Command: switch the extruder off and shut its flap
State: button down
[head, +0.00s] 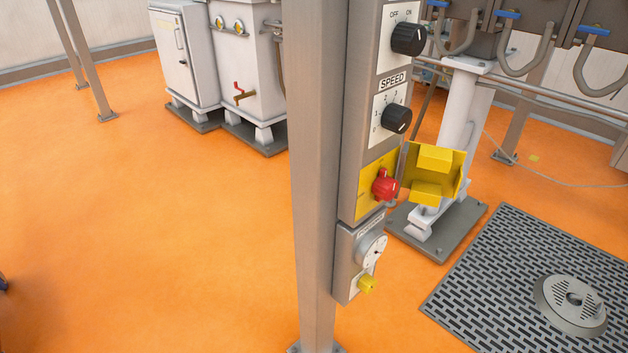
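A narrow grey control panel (363,125) stands on a grey post in the middle of the head view. At its top is a black knob (408,38) under the words OFF and ON; its setting is hard to read. Lower down, a red rotary switch (385,187) sits on a yellow plate (364,200). A yellow box-shaped flap (450,178) stands open to the right of the red switch, leaving the switch uncovered. My gripper is not in view, and nothing touches the switch or flap.
A black SPEED knob (397,119) sits between them. Below is a dial box (371,250) with a yellow knob (367,284). A white column (462,120), pipes with blue handles and a floor grate (520,270) are at right. White cabinets (185,60) stand behind. Orange floor at left is clear.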

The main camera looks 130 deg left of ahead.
aim_at(385, 187)
jog(key=u, duration=3.85)
jog(key=i, duration=1)
jog(key=z, duration=0.9)
jog(key=k, duration=1.05)
jog(key=u, duration=0.5)
